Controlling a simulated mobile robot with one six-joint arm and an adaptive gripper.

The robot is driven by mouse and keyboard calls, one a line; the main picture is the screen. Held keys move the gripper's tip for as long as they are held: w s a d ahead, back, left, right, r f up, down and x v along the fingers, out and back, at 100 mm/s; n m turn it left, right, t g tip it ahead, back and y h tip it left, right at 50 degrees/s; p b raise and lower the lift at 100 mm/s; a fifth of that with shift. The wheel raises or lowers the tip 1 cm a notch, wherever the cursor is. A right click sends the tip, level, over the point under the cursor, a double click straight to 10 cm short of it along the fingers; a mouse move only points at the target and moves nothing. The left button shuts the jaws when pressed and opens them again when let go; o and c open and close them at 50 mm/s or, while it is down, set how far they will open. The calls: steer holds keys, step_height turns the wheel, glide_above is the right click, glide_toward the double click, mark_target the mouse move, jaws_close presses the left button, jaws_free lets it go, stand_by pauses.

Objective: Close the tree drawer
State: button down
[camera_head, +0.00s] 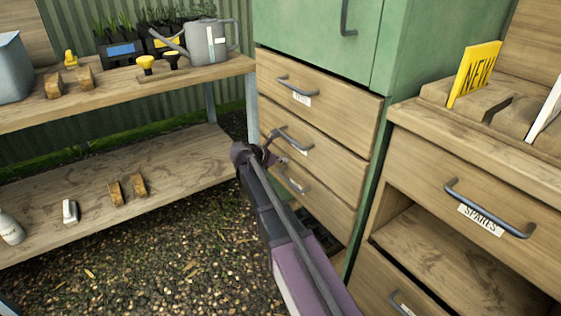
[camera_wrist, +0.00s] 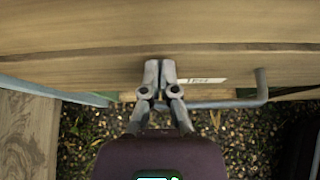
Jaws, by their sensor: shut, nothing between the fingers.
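The drawer at my gripper is the middle wooden drawer (camera_head: 325,152) under the green cabinet in the head view. In the wrist view its front (camera_wrist: 90,68) carries a small label (camera_wrist: 207,81) that seems to read "Tree", and a grey bar handle (camera_wrist: 262,88). The front looks about level with the drawers above and below; I cannot tell whether a small gap remains. My gripper (camera_head: 268,148) is shut and empty at the left part of this front. In the wrist view its fingertips (camera_wrist: 160,66) are at the wood left of the label, overlapping the handle's left part; contact is unclear.
Another drawer (camera_head: 340,103) is above and one (camera_head: 325,205) below. A wooden unit with a "SPARES" drawer (camera_head: 515,205) stands close on the right. A shelf rack (camera_head: 170,82) with a watering can (camera_head: 208,45) stands left. Gravel floor (camera_head: 170,265) is clear.

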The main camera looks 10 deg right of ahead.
steer(key=shift+w+d+r, duration=0.1)
steer(key=shift+w+d, duration=0.3)
steer(key=shift+d, duration=0.1)
steer(key=f+p+v, duration=0.1)
steer(key=p+v, duration=0.1)
steer(key=v, duration=0.5)
steer(key=a+f+p+v, duration=0.1)
steer(key=p+v, duration=0.2)
steer(key=v, duration=0.4)
steer(key=shift+s+a, duration=0.35)
steer(key=shift+s, duration=0.1)
steer(key=shift+f, duration=0.15)
